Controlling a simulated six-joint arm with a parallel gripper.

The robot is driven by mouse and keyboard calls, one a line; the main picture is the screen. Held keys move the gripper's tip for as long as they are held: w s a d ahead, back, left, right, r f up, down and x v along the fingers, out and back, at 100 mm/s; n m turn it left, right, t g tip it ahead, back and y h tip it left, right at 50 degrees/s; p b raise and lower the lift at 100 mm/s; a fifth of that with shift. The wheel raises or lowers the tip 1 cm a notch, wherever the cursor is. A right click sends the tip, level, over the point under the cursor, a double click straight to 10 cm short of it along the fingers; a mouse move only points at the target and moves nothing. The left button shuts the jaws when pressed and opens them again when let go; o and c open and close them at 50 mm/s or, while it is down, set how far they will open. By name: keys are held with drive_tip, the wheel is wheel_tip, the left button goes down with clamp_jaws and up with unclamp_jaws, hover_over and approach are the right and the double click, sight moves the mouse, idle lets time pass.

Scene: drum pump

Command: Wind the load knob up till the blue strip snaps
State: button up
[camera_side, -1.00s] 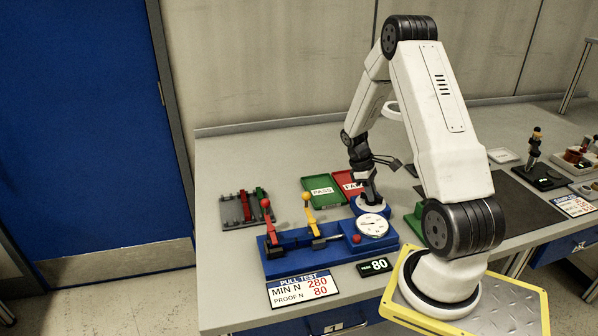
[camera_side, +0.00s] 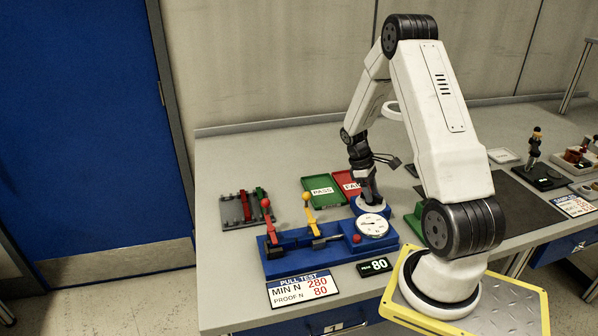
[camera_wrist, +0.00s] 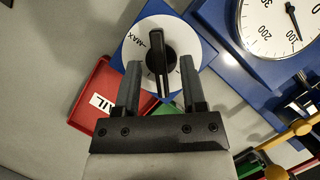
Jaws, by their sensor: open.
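The load knob is a black bar handle (camera_wrist: 158,52) on a white dial marked MAX, set on a blue base (camera_side: 356,206). In the wrist view my gripper (camera_wrist: 160,68) is open, with one finger on each side of the bar. A gap shows beside the bar, and contact cannot be told. In the side view my gripper (camera_side: 370,190) points down over the knob and hides most of it. The blue pull tester (camera_side: 290,262) has a red lever (camera_side: 269,218) and a yellow lever (camera_side: 309,214). I cannot pick out the blue strip against the blue tester.
A round white gauge (camera_side: 372,225) sits close beside the knob; it also shows in the wrist view (camera_wrist: 276,26). Green PASS (camera_side: 323,185) and red FAIL (camera_side: 351,181) trays lie behind. A strip rack (camera_side: 229,211) stands at left.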

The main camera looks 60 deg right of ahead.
drive_tip(key=v, duration=0.7)
drive_tip(key=shift+r, duration=0.2)
drive_tip(key=shift+f, duration=0.15)
drive_tip(key=shift+x, duration=3.8)
clamp_jaws()
